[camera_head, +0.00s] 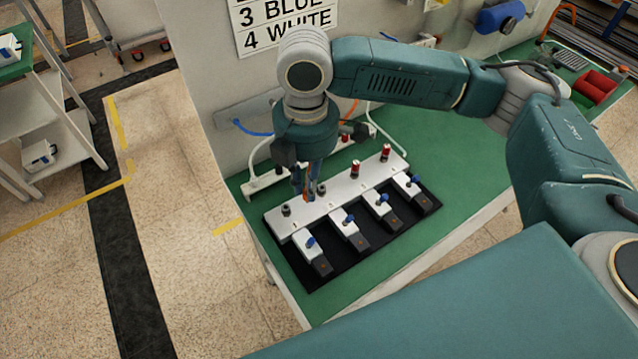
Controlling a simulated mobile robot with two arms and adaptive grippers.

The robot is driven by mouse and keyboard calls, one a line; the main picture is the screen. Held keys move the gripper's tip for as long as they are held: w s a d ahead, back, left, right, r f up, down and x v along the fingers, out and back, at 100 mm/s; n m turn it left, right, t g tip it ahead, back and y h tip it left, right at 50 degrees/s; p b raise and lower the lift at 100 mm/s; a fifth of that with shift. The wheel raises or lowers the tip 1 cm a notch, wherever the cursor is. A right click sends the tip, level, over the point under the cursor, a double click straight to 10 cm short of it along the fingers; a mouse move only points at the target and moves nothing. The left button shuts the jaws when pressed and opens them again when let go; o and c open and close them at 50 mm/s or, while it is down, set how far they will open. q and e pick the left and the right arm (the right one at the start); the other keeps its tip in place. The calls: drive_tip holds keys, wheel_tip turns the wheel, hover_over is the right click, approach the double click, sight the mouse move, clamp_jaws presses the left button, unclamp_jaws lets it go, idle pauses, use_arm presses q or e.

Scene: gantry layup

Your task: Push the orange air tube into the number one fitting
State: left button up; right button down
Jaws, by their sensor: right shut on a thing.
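The right gripper (309,193) points down over the white manifold block (338,190) and is shut on the orange air tube (306,192), of which only a thin strip shows between the fingers. The tube's lower end is close to the block's top; I cannot tell whether it touches. A dark fitting (286,210) stands at the block's left end, and another dark fitting (321,188) is just right of the fingers. Two red-topped fittings (385,152) stand farther right. No fitting number is readable. The left gripper is not in view.
Several valves with blue levers (348,219) line the block's front on a black mat (318,282). The green bench (450,170) is clear to the right, with a red bin (597,86) far back. A blue tube (250,131) hangs at the wall panel (215,65).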

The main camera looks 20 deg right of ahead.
drive_tip(key=w+a+n+p, duration=0.4)
drive_tip(key=n, duration=1.2)
drive_tip(key=shift+w+r, duration=0.15)
drive_tip(key=shift+w, duration=0.2)
drive_tip(key=shift+f+b, duration=0.6)
drive_tip(key=shift+f, duration=2.3)
drive_tip(key=shift+p, duration=0.6)
